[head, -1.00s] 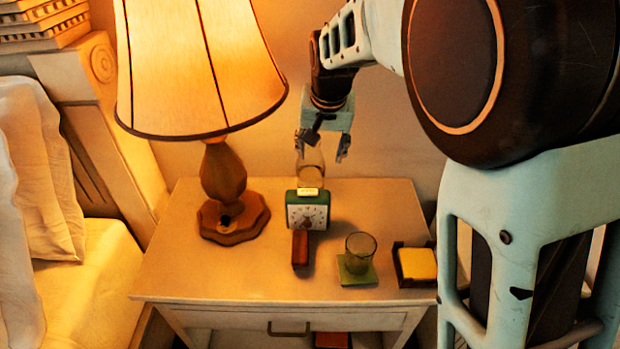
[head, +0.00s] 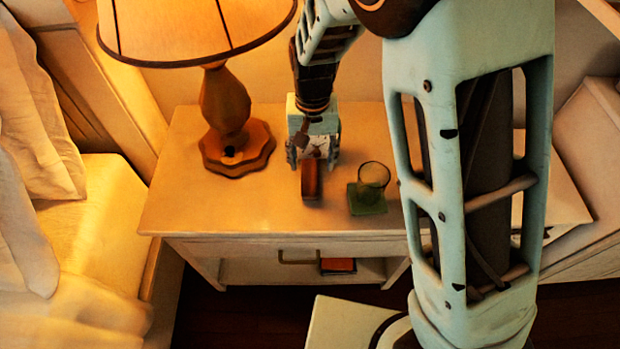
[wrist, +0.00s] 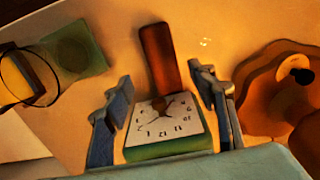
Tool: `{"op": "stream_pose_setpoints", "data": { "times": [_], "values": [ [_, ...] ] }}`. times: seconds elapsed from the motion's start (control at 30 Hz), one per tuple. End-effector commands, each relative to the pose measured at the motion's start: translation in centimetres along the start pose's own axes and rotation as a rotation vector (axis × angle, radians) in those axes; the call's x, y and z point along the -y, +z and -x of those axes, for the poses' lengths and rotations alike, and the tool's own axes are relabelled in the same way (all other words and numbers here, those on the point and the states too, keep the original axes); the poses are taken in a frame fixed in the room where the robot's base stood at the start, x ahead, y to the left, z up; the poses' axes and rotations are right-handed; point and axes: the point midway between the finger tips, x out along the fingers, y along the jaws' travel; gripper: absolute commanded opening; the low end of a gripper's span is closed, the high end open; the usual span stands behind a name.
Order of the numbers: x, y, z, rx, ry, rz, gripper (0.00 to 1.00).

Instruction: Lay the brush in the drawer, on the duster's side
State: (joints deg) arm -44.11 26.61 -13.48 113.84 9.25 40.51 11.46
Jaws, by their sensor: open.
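My gripper (head: 312,161) is open above the nightstand; its fingers also show in the wrist view (wrist: 161,80). They stand on either side of the green clock with a white face (wrist: 165,122). I cannot tell whether they touch it. A reddish-brown oblong block (head: 311,182), possibly the brush, lies just in front of the clock and beyond the fingertips in the wrist view (wrist: 158,58). The nightstand drawer (head: 250,250) looks shut, with a handle on its front. I see no duster.
A lamp on a wooden base (head: 236,155) stands left of my gripper. A glass (head: 373,177) stands on a green coaster (head: 367,204) to the right. A red book (head: 338,265) lies on the shelf below. The nightstand's front left top is clear.

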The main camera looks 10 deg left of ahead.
Motion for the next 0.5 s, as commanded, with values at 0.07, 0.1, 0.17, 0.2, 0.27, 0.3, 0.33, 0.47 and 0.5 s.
{"op": "stream_pose_setpoints", "data": {
  "times": [0.07, 0.1, 0.17, 0.2, 0.27, 0.3, 0.33, 0.47, 0.5],
  "values": [
    [0.1, 0.3, -1.3, 0.005, 0.002, 0.000, 0.52],
    [0.2, 0.4, -2.0, 0.005, 0.002, 0.000, 0.52],
    [0.4, 0.6, -3.0, 0.005, 0.003, 0.001, 0.52],
    [0.4, 0.5, -3.5, 0.004, 0.002, 0.000, 0.52],
    [0.4, 0.5, -4.2, 0.003, 0.002, 0.000, 0.52],
    [0.4, 0.4, -4.5, 0.002, 0.001, 0.000, 0.52],
    [0.4, 0.4, -4.6, 0.002, 0.001, 0.000, 0.52],
    [0.4, 0.4, -4.7, 0.001, 0.000, 0.000, 0.52],
    [0.4, 0.4, -4.7, 0.001, 0.000, 0.000, 0.52]
  ]
}}
